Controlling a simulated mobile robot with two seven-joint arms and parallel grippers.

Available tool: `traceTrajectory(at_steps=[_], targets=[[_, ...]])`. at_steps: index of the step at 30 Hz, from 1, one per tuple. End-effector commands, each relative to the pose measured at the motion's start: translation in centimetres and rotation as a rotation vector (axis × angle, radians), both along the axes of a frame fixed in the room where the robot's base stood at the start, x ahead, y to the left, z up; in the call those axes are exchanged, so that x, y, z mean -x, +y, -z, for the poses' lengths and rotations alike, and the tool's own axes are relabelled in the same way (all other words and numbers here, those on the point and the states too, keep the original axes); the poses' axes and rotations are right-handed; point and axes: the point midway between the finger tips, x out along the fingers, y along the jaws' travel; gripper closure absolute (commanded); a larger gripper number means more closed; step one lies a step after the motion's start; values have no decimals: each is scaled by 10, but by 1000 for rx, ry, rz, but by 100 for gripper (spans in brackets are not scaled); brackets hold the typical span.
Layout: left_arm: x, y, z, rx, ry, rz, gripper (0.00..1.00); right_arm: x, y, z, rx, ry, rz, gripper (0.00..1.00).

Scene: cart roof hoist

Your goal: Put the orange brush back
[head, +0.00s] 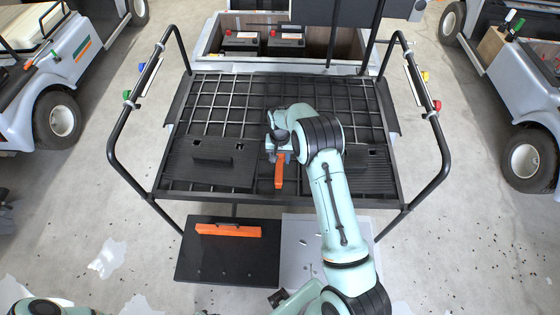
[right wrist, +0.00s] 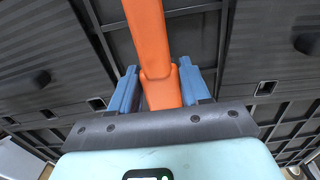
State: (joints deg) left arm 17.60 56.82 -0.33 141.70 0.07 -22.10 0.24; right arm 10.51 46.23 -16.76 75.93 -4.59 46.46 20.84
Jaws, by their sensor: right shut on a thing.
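My right gripper (head: 279,157) is over the middle of the black roof rack (head: 222,100) and is shut on an orange piece (head: 280,176), which I take to be the orange brush. In the right wrist view, the blue fingers of this gripper (right wrist: 158,88) stand on either side of the orange brush (right wrist: 148,40), which runs away from the gripper. No bristles can be made out. A second long orange piece (head: 228,230) lies on the black board (head: 228,265) below the rack. My left gripper is out of view.
Two batteries (head: 286,38) sit in an open bay behind. Carts (head: 60,100) stand on both sides.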

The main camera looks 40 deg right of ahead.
Motion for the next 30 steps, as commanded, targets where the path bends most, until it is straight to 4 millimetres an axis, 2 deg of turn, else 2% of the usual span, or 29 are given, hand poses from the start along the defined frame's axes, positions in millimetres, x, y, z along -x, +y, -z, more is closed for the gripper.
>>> traceTrajectory(at_steps=[3, 5, 17, 18, 20, 30], targets=[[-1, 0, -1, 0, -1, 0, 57, 1, 0, 21, -1, 4, 1, 82], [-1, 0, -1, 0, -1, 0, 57, 0, 0, 26, -1, 2, 0, 82], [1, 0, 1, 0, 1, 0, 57, 1, 0, 33, 0, 1, 0, 82], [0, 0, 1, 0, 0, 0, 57, 1, 0, 32, 0, 1, 0, 43], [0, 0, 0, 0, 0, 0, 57, 1, 0, 32, 0, 1, 0, 28], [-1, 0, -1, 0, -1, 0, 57, 0, 0, 28, 0, 1, 0, 28]])
